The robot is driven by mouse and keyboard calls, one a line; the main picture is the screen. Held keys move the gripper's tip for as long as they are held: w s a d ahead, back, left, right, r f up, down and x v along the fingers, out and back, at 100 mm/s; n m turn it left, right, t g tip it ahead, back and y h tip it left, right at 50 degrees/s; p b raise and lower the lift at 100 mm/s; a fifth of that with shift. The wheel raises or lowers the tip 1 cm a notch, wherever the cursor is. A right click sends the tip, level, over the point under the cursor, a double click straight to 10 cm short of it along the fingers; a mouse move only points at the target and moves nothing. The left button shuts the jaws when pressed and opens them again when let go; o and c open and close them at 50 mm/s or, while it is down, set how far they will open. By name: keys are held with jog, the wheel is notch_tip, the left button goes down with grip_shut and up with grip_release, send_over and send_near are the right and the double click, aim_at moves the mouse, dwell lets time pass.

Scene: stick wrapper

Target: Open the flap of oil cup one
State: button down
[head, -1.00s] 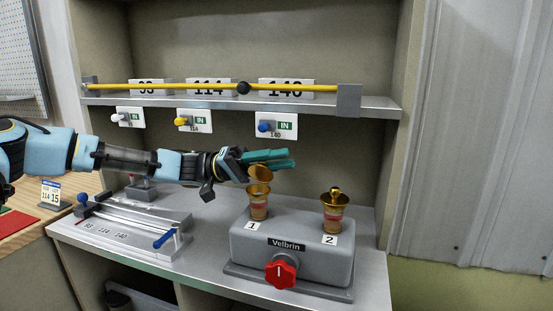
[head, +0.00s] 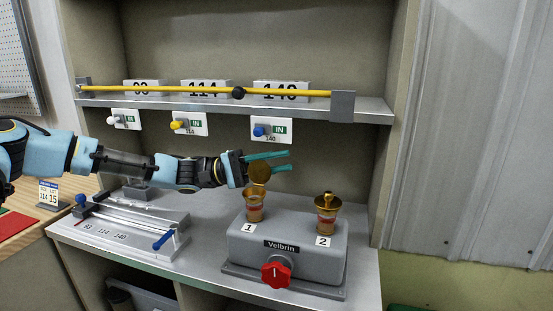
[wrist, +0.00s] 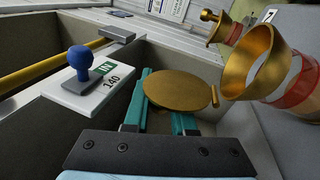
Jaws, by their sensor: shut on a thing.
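Oil cup one (head: 254,205) is a brass cup with a red band, on the left of the grey Velbrin box, by label 1. Its round brass flap (head: 260,173) stands up above the cup, clear of the mouth. In the wrist view the flap (wrist: 190,90) lies across my teal fingers, with its hinge pin beside the open cup rim (wrist: 262,62). My gripper (head: 268,161) comes in from the left and is shut on the flap; the exact contact is partly hidden. Oil cup two (head: 328,215) has its lid down.
The Velbrin box (head: 285,250) has a red knob (head: 276,271) in front. Behind my gripper is the 140 panel with a blue knob (head: 259,132), below the shelf with a yellow rod (head: 200,90). A slide fixture (head: 125,232) stands at the left.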

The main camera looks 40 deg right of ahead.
jog(key=shift+f, duration=0.1)
dwell(0.4)
jog(key=c, duration=0.7)
grip_release()
jog(key=shift+c, duration=0.2)
jog(key=shift+w, duration=0.1)
jog(key=b+v, duration=0.3)
jog(key=v, duration=0.7)
jog(key=shift+w+a+b, duration=0.25)
jog(key=shift+a+b, duration=0.05)
jog(key=shift+b, duration=0.1)
jog(key=shift+a+f, duration=0.1)
